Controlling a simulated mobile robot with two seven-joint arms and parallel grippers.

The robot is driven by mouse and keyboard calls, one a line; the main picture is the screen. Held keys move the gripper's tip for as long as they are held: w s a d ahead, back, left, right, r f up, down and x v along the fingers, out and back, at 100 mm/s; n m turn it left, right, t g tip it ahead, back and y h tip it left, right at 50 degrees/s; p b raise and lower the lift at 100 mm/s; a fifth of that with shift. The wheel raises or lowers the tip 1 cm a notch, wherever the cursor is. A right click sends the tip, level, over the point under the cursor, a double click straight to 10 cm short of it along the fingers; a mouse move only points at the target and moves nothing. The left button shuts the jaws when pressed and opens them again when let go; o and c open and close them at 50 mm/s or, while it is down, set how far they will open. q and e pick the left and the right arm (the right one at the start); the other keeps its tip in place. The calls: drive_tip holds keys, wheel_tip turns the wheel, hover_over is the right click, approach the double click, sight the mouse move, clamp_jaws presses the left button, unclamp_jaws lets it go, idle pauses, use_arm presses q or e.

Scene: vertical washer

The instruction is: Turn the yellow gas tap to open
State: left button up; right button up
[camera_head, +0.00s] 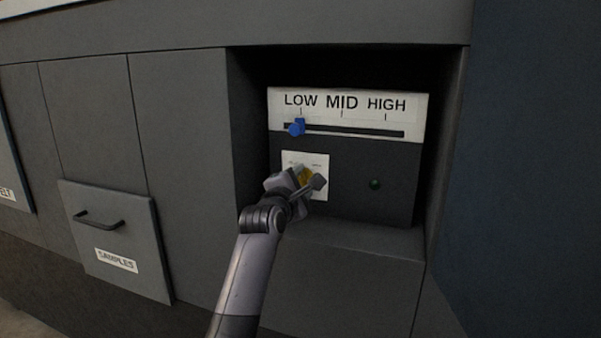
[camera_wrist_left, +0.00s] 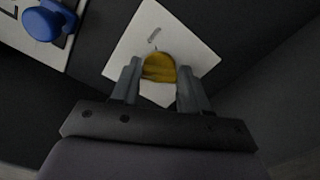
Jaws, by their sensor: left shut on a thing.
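The yellow gas tap (camera_head: 304,175) sits on a white plate (camera_head: 320,163) on the dark panel inside the recess. My left gripper (camera_head: 304,182) is at the tap and partly covers it in the head view. In the left wrist view the tap (camera_wrist_left: 159,68) shows between the two fingers of my left gripper (camera_wrist_left: 158,85), which is shut on it. The marks on the plate are too small to read. My right gripper is in neither view.
A blue slider knob (camera_head: 296,128) stands at LOW on a slot above the tap. A green light or button (camera_head: 375,184) is to the right. The recess walls enclose the panel. A drawer labelled SAMPLES (camera_head: 115,240) juts out at lower left.

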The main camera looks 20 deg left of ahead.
use_arm(q)
drive_tip(key=m+p, duration=0.2)
drive_tip(key=m, duration=0.1)
drive_tip(key=shift+r+m+p, duration=0.1)
drive_tip(key=shift+m+p, duration=0.2)
drive_tip(key=shift+m, duration=0.1)
drive_tip(key=m+p, duration=0.1)
drive_tip(key=m, duration=0.2)
drive_tip(key=shift+m+p, duration=0.3)
drive_tip(key=shift+p, duration=0.05)
drive_tip(key=m, duration=0.2)
drive_tip(key=shift+f+m, duration=0.25)
drive_tip(key=shift+m, duration=0.15)
drive_tip(key=shift+a+m, duration=0.15)
drive_tip(key=shift+m, duration=1.85)
drive_tip(key=o, duration=1.1)
drive_tip(key=shift+w+f, duration=0.1)
drive_tip(key=shift+f, duration=0.05)
drive_tip(key=shift+c, duration=0.2)
